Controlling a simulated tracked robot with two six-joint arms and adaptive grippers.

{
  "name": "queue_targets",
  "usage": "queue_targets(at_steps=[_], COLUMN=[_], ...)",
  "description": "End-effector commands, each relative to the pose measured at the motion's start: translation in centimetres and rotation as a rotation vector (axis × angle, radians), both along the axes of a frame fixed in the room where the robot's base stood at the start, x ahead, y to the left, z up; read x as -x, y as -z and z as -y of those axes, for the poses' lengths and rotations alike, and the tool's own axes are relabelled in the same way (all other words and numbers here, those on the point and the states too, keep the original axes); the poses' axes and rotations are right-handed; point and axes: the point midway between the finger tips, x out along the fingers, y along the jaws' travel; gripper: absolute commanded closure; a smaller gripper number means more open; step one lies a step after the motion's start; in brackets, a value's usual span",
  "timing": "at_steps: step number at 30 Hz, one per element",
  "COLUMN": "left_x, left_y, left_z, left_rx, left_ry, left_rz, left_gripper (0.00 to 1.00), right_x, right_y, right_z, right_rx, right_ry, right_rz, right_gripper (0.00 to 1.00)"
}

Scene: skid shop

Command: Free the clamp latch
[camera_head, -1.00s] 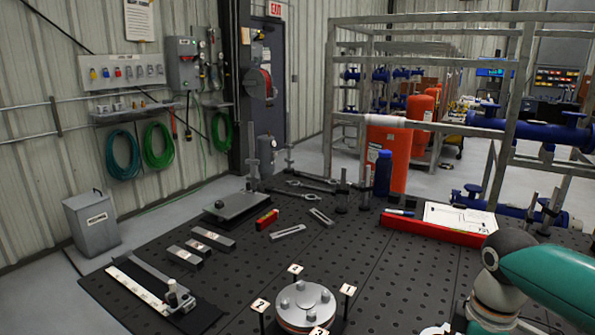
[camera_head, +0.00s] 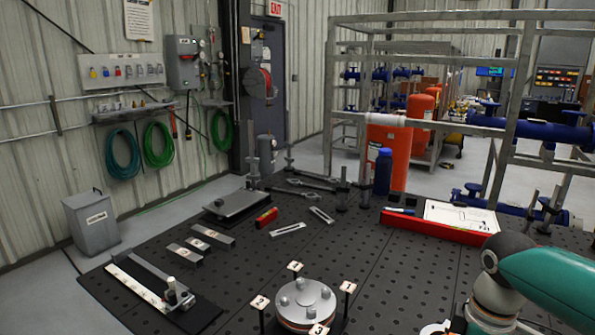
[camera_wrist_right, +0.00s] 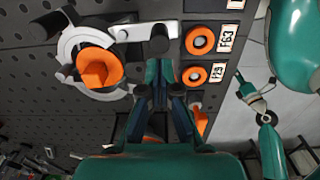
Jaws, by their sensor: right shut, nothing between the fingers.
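In the right wrist view, a pale metal ring clamp (camera_wrist_right: 68,48) sits on the dark perforated table around an orange round part (camera_wrist_right: 98,68). A grey metal bar (camera_wrist_right: 132,24), seemingly its latch, runs right from the clamp to a dark rounded end (camera_wrist_right: 160,41). My right gripper (camera_wrist_right: 163,75) is shut and empty, its fingertips just below that dark end in the picture. I cannot tell whether they touch it. The clamp is not visible in the head view.
Orange rings (camera_wrist_right: 200,39) with labels lie right of the fingers. In the head view, a bolted flange (camera_head: 304,299) with numbered tags stands at the table's front.

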Motion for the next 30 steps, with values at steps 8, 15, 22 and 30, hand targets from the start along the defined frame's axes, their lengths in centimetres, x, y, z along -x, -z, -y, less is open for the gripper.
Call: queue_targets(at_steps=[8,15,22,30], left_x=[0.0,0.0,0.0,0.0], left_y=[0.6,0.6,0.7,0.6], left_z=[0.0,0.0,0.0,0.0], left_rx=[0.000,0.000,0.000,0.000], left_ry=[0.000,0.000,0.000,0.000], left_rz=[0.000,0.000,0.000,0.000], left_gripper=[0.60,0.60,0.60,0.60], right_x=[0.0,0.1,0.5,0.6], right_y=[0.9,0.9,0.9,0.8], right_z=[0.0,0.3,0.9,1.1], right_rx=[0.000,0.000,0.001,0.001], right_ry=[0.000,0.000,0.001,-0.001], right_rz=[0.000,0.000,0.001,0.001], right_gripper=[1.00,1.00,1.00,1.00])
